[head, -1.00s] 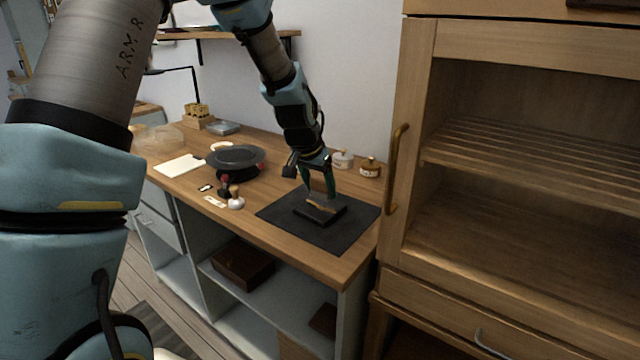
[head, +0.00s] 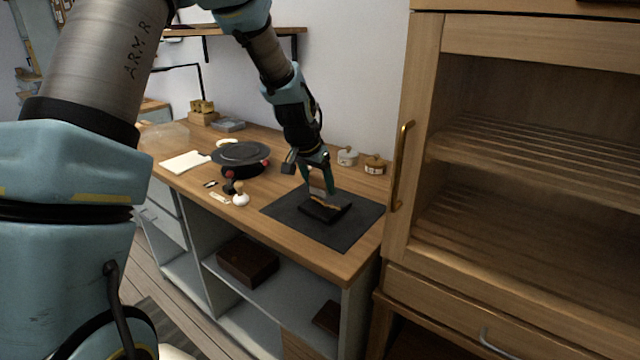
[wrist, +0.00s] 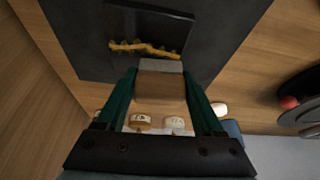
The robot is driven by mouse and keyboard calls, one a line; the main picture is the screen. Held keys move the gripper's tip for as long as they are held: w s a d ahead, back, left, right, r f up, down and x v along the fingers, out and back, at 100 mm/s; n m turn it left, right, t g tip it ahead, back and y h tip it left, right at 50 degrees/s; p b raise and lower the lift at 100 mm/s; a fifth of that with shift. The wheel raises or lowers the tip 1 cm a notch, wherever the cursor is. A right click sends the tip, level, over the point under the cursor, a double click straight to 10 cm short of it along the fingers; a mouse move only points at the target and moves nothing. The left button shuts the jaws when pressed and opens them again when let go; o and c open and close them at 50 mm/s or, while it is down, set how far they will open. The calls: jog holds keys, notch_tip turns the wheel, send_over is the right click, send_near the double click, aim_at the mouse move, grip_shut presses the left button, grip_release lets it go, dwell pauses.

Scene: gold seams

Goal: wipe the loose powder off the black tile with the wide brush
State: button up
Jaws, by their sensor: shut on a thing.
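The black tile (head: 338,215) lies on a dark mat (head: 290,212) on the wooden bench. A ragged gold seam (wrist: 145,48) crosses the tile in the wrist view; loose powder cannot be told apart from it. My gripper (head: 320,187) is over the tile's far side. In the wrist view my gripper (wrist: 160,88) has its two green fingers shut on the wide brush (wrist: 161,91), which has a wooden body and a pale grey end. The grey end is at the tile's near edge in that view; whether it touches is unclear. The brush is mostly hidden in the head view.
Two small lidded jars (head: 347,157) (head: 375,166) stand behind the mat. A round dark turntable (head: 240,153) with red knobs and a white-based tool (head: 240,196) are left of the mat. A tall wooden cabinet (head: 398,200) stands close on the right.

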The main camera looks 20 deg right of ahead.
jog(key=shift+f+b, duration=0.55)
jog(key=shift+f, duration=0.25)
jog(key=shift+s+a+r, duration=0.1)
jog(key=shift+s+a, duration=0.15)
jog(key=shift+a, duration=0.25)
jog(key=shift+w+d, duration=0.2)
jog(key=shift+d, duration=0.25)
jog(key=shift+s+a, duration=0.15)
jog(key=shift+a, duration=0.2)
jog(key=shift+w+d, duration=0.25)
jog(key=shift+d, duration=0.3)
jog(key=shift+s, duration=0.1)
